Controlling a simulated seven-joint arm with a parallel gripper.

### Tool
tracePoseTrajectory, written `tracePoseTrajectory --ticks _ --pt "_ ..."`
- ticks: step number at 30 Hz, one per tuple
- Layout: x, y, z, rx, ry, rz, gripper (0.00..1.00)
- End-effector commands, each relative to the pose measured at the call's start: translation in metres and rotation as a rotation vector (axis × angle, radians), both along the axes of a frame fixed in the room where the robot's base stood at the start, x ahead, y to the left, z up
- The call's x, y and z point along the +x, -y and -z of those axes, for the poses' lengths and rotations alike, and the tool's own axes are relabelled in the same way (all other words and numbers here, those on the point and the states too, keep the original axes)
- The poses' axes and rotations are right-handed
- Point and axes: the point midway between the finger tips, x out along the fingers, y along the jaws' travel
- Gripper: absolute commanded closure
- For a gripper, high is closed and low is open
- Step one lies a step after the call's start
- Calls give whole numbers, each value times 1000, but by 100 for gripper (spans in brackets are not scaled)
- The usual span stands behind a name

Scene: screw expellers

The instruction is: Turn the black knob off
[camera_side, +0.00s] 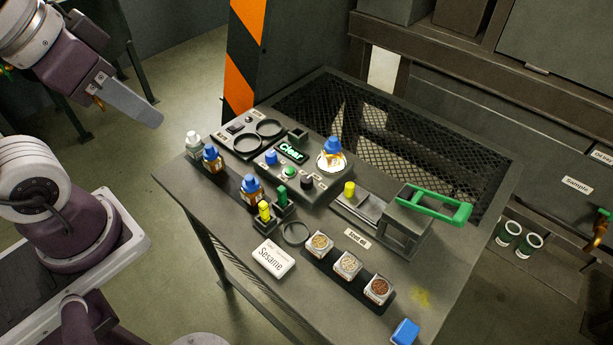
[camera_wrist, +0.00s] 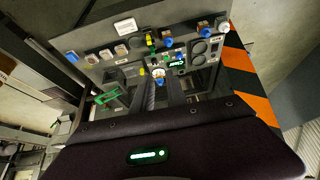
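The black knob (camera_side: 307,183) is a small dark knob on the front of the dark control panel (camera_side: 325,190). It sits right of a green button (camera_side: 289,172) and a blue knob (camera_side: 270,157). My gripper (camera_side: 150,117) is at the upper left in the side view, raised and well apart from the table and the knob. In the wrist view, my gripper's two fingers (camera_wrist: 162,84) stand apart with nothing between them, so it is open. The panel is in view beyond the fingers there, but the black knob is too small to make out. Its setting cannot be read.
A lit "Clear" display (camera_side: 291,150) and a blue-capped bottle (camera_side: 333,153) on a lit round plate are by the knob. Other bottles (camera_side: 252,189) stand along the table's left edge. A green handle (camera_side: 436,205) is to the right. A striped orange pillar (camera_side: 246,50) rises behind.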

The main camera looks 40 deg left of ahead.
Motion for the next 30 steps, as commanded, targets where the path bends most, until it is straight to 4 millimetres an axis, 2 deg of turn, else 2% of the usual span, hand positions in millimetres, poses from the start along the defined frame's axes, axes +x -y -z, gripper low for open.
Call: tracePoseTrajectory --ticks 1,4,8,9,11,12,14,15,18,21,26,30 --pt "10 -1 0 30 -23 29 71" --pt "51 -4 2 139 -95 167 51" --pt "124 -2 27 284 -208 442 50" --pt "147 0 42 316 -240 535 50" --pt "180 6 71 353 -286 680 50" --pt "199 10 94 369 -313 779 50" --pt "224 18 131 381 -345 922 50" --pt "237 23 156 383 -359 1008 50" --pt "256 36 211 373 -378 1177 50" --pt "264 44 246 361 -381 1275 50" --pt "266 47 271 354 -382 1318 50" --pt "266 47 298 354 -384 1317 50"
